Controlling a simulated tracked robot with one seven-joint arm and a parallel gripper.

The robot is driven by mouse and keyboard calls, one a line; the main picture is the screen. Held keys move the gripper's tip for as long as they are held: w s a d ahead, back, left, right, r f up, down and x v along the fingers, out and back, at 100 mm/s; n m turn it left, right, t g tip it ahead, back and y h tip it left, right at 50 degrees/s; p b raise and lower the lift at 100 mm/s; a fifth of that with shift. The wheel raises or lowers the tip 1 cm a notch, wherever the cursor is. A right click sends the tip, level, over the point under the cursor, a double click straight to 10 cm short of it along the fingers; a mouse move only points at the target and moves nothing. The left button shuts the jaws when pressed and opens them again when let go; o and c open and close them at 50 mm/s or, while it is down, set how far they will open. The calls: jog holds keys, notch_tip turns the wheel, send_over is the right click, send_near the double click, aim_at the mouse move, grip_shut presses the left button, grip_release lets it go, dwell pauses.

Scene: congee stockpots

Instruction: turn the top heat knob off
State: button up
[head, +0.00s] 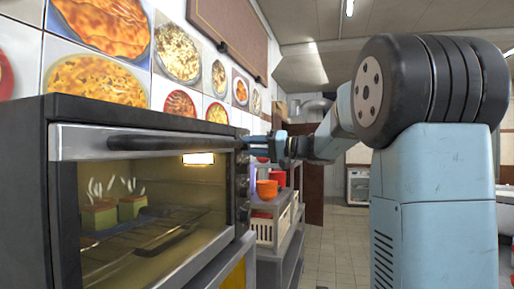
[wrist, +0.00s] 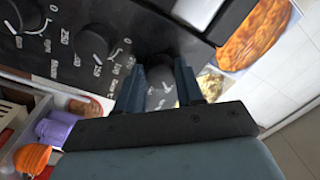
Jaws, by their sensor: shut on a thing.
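The black oven (head: 150,105) stands at the left in the head view, its glass door closed and a lamp lit inside. Its control panel (wrist: 125,20) fills the upper part of the wrist view, with a column of round dark knobs and white markings. My gripper (wrist: 160,82) is at the end knob of the column, the top heat knob (wrist: 160,72), with one blue finger on each side, shut on it. The fingers partly hide this knob, and I cannot read its setting. In the head view my gripper (head: 262,146) is at the oven's right front edge.
Inside the oven, steaming food blocks (head: 100,217) sit on a rack. A grey shelf (head: 287,248) beyond the oven holds orange bowls (head: 267,189) and a pale basket (head: 265,232). Tiled floor (head: 335,235) lies open between the shelf and my arm.

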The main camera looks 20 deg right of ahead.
jog(key=n, duration=0.4)
jog(key=shift+a+f+n, duration=0.15)
jog(key=shift+n, duration=0.25)
jog(key=shift+w+n+g, duration=0.1)
jog(key=shift+n+g, duration=0.2)
jog(key=shift+n, duration=1.4)
jog(key=o, duration=1)
jog(key=shift+o, duration=0.2)
